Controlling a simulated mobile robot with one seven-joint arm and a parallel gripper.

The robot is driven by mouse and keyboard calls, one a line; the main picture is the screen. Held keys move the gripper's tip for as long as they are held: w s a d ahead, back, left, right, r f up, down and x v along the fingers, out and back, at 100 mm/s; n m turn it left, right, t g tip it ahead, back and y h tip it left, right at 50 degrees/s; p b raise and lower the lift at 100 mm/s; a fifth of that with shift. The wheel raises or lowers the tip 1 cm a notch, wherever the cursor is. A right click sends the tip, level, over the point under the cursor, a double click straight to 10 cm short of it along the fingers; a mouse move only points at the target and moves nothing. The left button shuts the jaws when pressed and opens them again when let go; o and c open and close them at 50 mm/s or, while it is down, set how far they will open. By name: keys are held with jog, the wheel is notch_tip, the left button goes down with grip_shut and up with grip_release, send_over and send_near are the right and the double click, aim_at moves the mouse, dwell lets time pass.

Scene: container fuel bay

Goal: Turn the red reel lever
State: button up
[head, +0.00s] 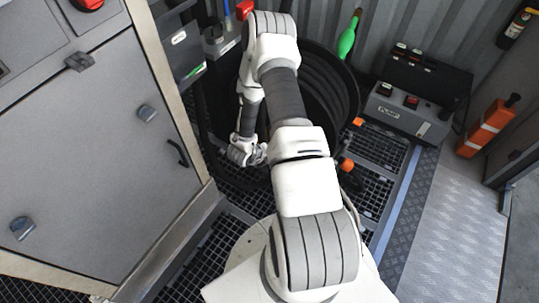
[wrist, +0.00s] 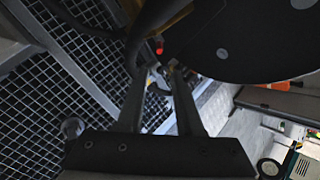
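A large black hose reel (head: 322,90) stands behind my arm in the head view. In the wrist view, a dark round disc (wrist: 245,40), which looks like the reel's side, fills the upper right. A small red tip (wrist: 159,50) shows just beyond my fingertips; it may be the end of the reel lever, whose shaft I cannot make out. My gripper (wrist: 163,72) has its two fingers apart, with small parts showing behind the gap. I see no clear contact. In the head view my gripper (head: 246,153) is low, left of the reel, partly hidden by my wrist.
A grey cabinet (head: 95,150) stands close on the left. A grey box with buttons (head: 408,110) and an orange post (head: 487,128) are at right. Black grating (head: 380,148) covers the floor.

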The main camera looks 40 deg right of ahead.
jog(key=s+m+g, duration=0.1)
jog(key=s+d+m+g+b, duration=0.1)
jog(key=s+d+f+m+g+y+b, duration=0.1)
jog(key=shift+s+f, duration=0.1)
jog(key=shift+s, duration=0.25)
grip_shut()
jog(key=w+f+m+y+b, duration=0.4)
jog(key=f+m+b, duration=0.2)
jog(key=f, duration=0.4)
jog(key=d, duration=0.1)
jog(key=w+d+r, duration=0.1)
jog(key=d+r, duration=0.1)
jog(key=shift+w+r+b, duration=0.15)
jog(key=shift+w+b, duration=0.2)
jog(key=shift+d+r, duration=0.1)
jog(key=shift+w+d+r+p, duration=0.1)
jog(key=shift+d+r+p, duration=0.1)
jog(key=shift+p, duration=0.2)
